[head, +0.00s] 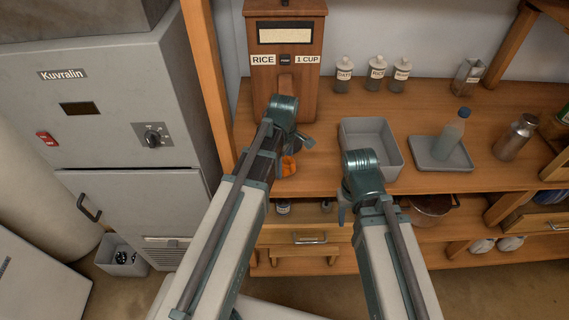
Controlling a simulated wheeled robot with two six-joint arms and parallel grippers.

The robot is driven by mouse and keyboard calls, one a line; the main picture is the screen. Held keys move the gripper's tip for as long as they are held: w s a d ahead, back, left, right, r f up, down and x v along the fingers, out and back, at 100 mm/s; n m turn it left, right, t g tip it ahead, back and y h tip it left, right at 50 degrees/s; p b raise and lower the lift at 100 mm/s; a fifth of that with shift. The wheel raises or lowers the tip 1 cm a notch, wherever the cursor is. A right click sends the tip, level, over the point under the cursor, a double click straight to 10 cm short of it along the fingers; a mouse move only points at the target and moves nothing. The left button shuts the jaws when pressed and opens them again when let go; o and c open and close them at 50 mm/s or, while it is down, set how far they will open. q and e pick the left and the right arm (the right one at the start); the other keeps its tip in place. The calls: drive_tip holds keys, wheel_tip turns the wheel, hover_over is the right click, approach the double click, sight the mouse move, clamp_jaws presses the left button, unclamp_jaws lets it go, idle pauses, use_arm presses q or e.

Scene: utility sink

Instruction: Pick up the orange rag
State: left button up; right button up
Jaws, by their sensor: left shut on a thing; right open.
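The orange rag (289,166) shows as a small bright patch beside my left arm, in front of the wooden rice dispenser. My arm hides much of it. My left gripper (297,156) is shut on the rag; its fingers are mostly hidden behind the wrist. From this view I cannot tell whether the rag touches the wooden counter (330,178). My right gripper (343,212) is open and empty, pointing down at the front edge of the counter, to the right of the rag.
A rice dispenser (284,45) stands behind my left gripper. A grey bin (372,135), a tray (428,163) with a bottle (453,134), and a metal flask (516,138) stand to the right. Small jars (376,75) line the back. A grey cabinet (110,110) stands left.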

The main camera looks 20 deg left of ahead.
sight(284, 164)
use_arm(q)
drive_tip(key=shift+r, duration=0.1)
wheel_tip(284, 164, up, 10)
drive_tip(key=p, duration=1)
drive_tip(key=o, duration=0.6)
drive_tip(key=c, duration=0.4)
wheel_tip(284, 164, down, 7)
drive_tip(key=b, duration=0.6)
drive_tip(key=shift+b, duration=0.35)
drive_tip(key=shift+c, duration=0.2)
drive_tip(key=shift+r, duration=0.2)
